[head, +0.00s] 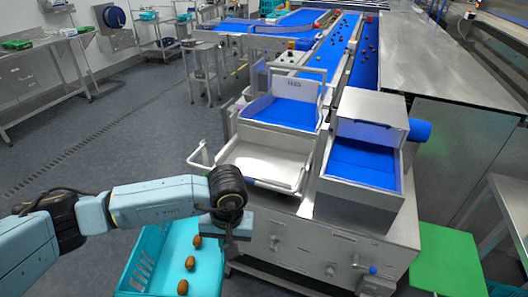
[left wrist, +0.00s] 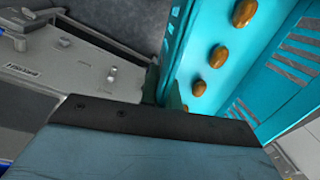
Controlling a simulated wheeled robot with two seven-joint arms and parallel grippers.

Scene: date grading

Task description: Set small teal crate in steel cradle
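The small teal crate (head: 150,258) is at the bottom of the head view, with several brown dates in it. It also fills the right of the left wrist view (left wrist: 182,38), with a slotted side wall. My left gripper (head: 230,245) is at the crate's right-hand wall. In the left wrist view its dark fingers (left wrist: 164,92) lie on both sides of that wall, closed on it. The steel cradle (head: 262,163), a shallow pale tray with rails, looks empty on the machine, beyond and right of the crate. My right gripper is out of view.
The machine's steel front with knobs (head: 330,250) stands close to the right of the crate. A blue-lined chute (head: 362,165) sits right of the cradle, and another blue-lined bin (head: 285,112) behind it. A green surface (head: 445,258) is at lower right. Floor at left is open.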

